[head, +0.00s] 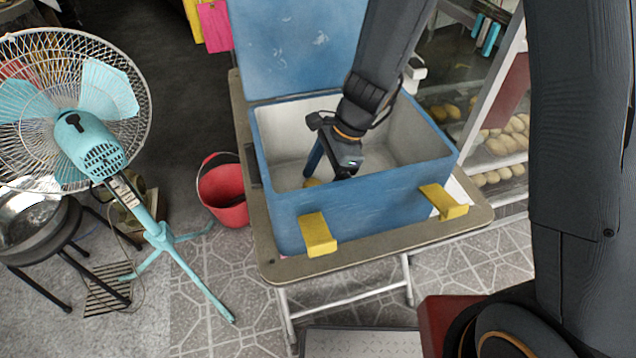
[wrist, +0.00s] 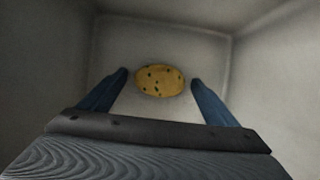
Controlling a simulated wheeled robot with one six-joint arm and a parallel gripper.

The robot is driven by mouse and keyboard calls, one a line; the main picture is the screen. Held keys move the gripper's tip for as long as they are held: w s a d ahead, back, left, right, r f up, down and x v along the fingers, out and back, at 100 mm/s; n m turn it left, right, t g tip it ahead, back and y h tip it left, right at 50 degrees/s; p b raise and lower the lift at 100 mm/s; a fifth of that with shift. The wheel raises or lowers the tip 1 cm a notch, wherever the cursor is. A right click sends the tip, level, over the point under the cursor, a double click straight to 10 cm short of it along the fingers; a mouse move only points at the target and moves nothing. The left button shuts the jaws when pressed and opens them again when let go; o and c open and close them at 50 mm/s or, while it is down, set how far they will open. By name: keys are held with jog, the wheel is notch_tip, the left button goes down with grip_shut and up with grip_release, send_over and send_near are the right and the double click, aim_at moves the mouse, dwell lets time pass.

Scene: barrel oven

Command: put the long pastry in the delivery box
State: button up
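The delivery box (head: 350,200) is a blue box with a white inside and its lid raised, standing on a small table. My gripper (head: 325,168) reaches down inside it. In the wrist view my gripper (wrist: 159,76) has its two blue fingers spread. A yellow-brown oval pastry with dark spots (wrist: 160,80) lies on the pale box floor between and just beyond the fingertips, with a gap at each side. Only a small yellowish edge of the pastry (head: 311,182) shows in the head view, the rest hidden by the box's front wall and my gripper. Its full length is hard to judge.
The table (head: 375,245) has a narrow rim around the box. Yellow latches (head: 317,235) stick out at the box's front. A glass case with breads (head: 500,150) stands at right. A fan (head: 95,140) and a red bucket (head: 223,195) stand at left.

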jog(key=shift+r, duration=0.1)
jog(key=v, duration=1.2)
